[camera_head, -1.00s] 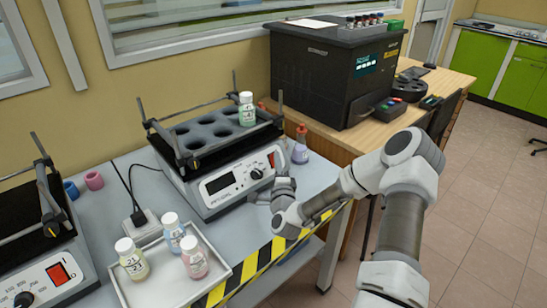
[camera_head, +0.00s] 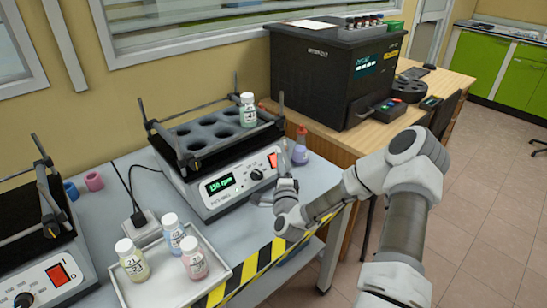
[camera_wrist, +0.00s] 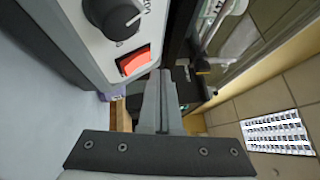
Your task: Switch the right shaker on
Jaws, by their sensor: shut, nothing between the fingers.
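The right shaker (camera_head: 213,172) stands on the grey bench, with one bottle (camera_head: 248,108) in its rack of round wells. Its display (camera_head: 220,184) is lit green and reads about 150 rpm. Its red power switch (camera_head: 272,160) is at the right end of the front panel, beside the black knob (camera_head: 256,175). In the wrist view the red switch (camera_wrist: 134,61) sits just left of my fingers. My gripper (camera_wrist: 158,90) is shut and empty, with its tips close by the switch; I cannot tell whether they touch it.
The left shaker (camera_head: 40,285) stands at the left edge. A white tray (camera_head: 209,283) holds several bottles at the bench front. A purple-based flask (camera_head: 300,152) stands right of the right shaker. A black machine (camera_head: 325,75) stands on the wooden table.

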